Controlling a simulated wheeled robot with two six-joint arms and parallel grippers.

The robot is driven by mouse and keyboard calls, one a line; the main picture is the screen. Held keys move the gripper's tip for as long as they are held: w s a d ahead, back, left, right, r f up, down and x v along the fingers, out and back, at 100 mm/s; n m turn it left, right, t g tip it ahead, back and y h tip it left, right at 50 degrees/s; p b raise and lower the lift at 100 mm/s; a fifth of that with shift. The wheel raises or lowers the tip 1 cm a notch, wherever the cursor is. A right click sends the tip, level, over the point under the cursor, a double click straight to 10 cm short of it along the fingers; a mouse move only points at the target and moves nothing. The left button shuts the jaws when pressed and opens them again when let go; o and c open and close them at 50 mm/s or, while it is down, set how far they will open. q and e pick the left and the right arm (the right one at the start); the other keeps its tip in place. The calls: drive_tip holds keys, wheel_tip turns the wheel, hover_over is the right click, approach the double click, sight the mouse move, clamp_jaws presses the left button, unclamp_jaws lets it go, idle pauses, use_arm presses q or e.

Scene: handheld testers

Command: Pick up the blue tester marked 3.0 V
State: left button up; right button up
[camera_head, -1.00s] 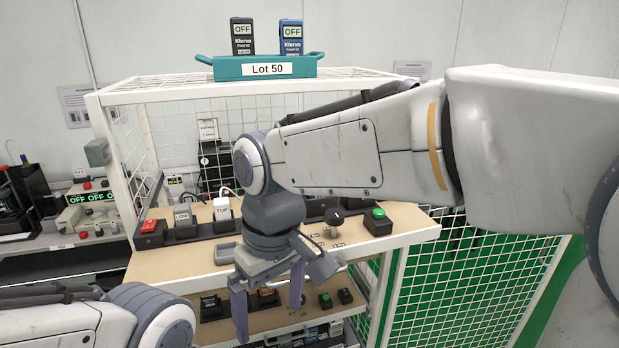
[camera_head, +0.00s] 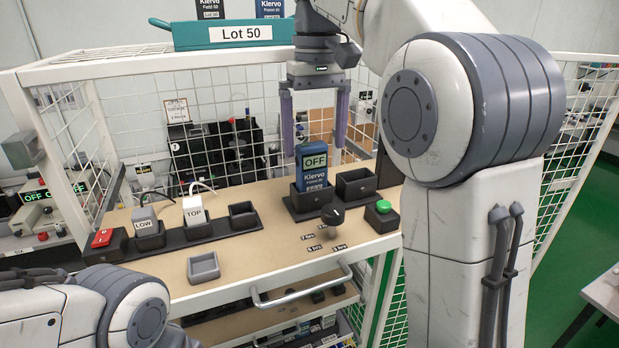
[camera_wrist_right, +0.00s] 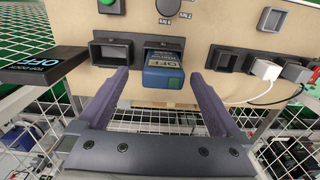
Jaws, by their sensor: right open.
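A blue tester (camera_head: 313,165) stands upright in a black holder (camera_head: 311,206) on the bench top. Its screen reads OFF and the name Klervo shows; I cannot read a 3.0 V mark. It also shows in the right wrist view (camera_wrist_right: 163,72). My right gripper (camera_head: 315,142) points down, open, with one finger on each side of the tester's upper part and gaps visible. In the right wrist view the open fingers (camera_wrist_right: 158,80) flank it too. Only part of my left arm shows at lower left; its gripper is out of view.
An empty black holder (camera_head: 357,187) stands right of the tester, near a black knob (camera_head: 332,214) and green button (camera_head: 382,207). LOW (camera_head: 145,224) and TOP (camera_head: 194,212) plugs sit left. A dark tester (camera_wrist_right: 42,66) shows in the wrist view. A teal Lot 50 tray (camera_head: 186,34) sits above.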

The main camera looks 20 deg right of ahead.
sight(312, 169)
drive_tip(key=f, duration=0.6)
drive_tip(key=shift+w+a+f, duration=0.2)
drive_tip(key=shift+f, duration=0.05)
drive_tip(key=shift+c, duration=0.3)
drive_tip(key=c, duration=1.4)
drive_tip(key=shift+r, duration=0.1)
drive_tip(key=shift+c, duration=0.2)
